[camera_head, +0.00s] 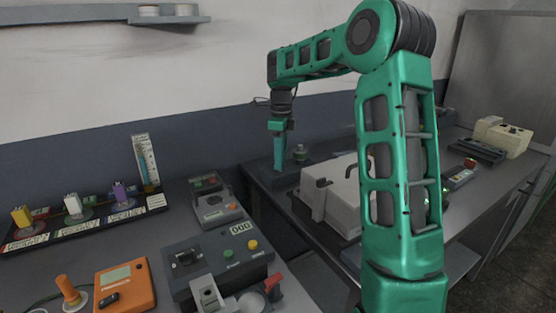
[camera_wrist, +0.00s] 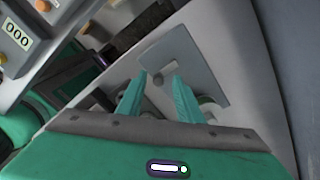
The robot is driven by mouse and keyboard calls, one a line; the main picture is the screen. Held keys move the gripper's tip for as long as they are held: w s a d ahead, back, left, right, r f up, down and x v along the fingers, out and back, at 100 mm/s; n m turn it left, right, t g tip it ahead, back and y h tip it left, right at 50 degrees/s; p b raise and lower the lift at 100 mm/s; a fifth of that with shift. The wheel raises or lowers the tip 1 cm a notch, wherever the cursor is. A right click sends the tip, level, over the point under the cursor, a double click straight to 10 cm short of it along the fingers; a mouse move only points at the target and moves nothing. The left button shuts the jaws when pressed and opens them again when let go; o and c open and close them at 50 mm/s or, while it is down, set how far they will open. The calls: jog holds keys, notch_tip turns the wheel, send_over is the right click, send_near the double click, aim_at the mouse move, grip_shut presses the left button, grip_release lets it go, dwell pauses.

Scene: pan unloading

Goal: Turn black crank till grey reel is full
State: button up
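My gripper (camera_head: 280,166) points down over a dark block (camera_head: 286,180) at the back of the right table. In the wrist view its two teal fingers (camera_wrist: 160,78) are apart, with nothing seen held between them. A small dark round knob (camera_wrist: 158,82) shows between the fingertips, on or above a grey plate (camera_wrist: 195,62); I cannot tell if the fingers touch it. A small round greyish piece (camera_head: 300,153) stands just right of the fingers in the head view. I cannot clearly tell which part is the black crank or the grey reel; the fingers hide some of it.
A white box (camera_head: 338,205) with dark handles stands right of my gripper. A grey control box (camera_head: 225,262) reading 000, an orange device (camera_head: 125,287) and a red lever (camera_head: 272,282) are on the left table. A gap separates the tables.

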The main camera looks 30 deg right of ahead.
notch_tip(320, 180, up, 11)
jog(key=shift+w+f, duration=0.15)
dwell(0.8)
